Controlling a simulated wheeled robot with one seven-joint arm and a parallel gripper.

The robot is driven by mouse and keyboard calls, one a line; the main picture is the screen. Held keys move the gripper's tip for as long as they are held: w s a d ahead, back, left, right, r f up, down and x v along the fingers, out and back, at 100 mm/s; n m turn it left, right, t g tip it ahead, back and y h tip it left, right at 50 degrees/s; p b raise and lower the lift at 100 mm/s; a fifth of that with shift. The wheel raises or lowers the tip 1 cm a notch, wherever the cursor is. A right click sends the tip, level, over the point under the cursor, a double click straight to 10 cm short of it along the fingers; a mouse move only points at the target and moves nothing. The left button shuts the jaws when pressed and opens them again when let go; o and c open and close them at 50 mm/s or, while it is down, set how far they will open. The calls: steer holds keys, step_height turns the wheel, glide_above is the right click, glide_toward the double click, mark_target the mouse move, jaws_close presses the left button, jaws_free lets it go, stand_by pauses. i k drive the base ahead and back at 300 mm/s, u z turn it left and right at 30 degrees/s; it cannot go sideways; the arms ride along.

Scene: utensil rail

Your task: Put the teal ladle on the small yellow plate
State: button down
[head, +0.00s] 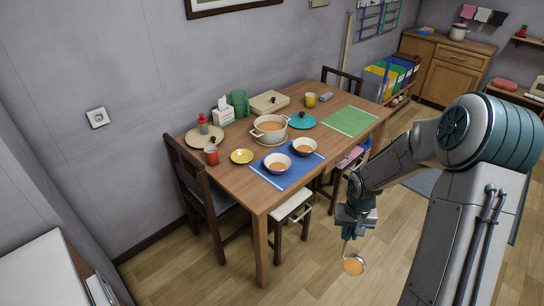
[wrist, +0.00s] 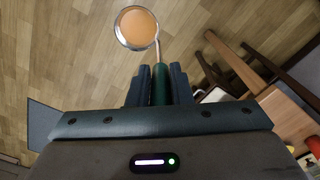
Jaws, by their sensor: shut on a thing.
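The teal ladle has a teal handle (wrist: 159,84) and a round metal bowl (head: 353,264) with orange contents. My gripper (wrist: 160,85) is shut on the handle, and in the head view it (head: 355,218) hangs in front of the table, to the right of its front corner. The ladle bowl hangs below the gripper, over the floor; it also shows at the top of the wrist view (wrist: 137,27). The small yellow plate (head: 242,156) lies on the table's left part, left of the blue mat. It looks empty.
On the wooden table (head: 232,183) stand two bowls of orange soup (head: 277,163) on a blue mat, a pot (head: 270,128), a teal lid (head: 302,121) and a red mug (head: 211,155) close to the yellow plate. A green mat (head: 350,122) lies bare. Chairs and a stool surround the table.

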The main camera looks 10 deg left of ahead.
mark_target(240, 160)
steer(key=z, duration=0.85)
steer(key=i, duration=1.15)
steer(key=u, duration=2.2)
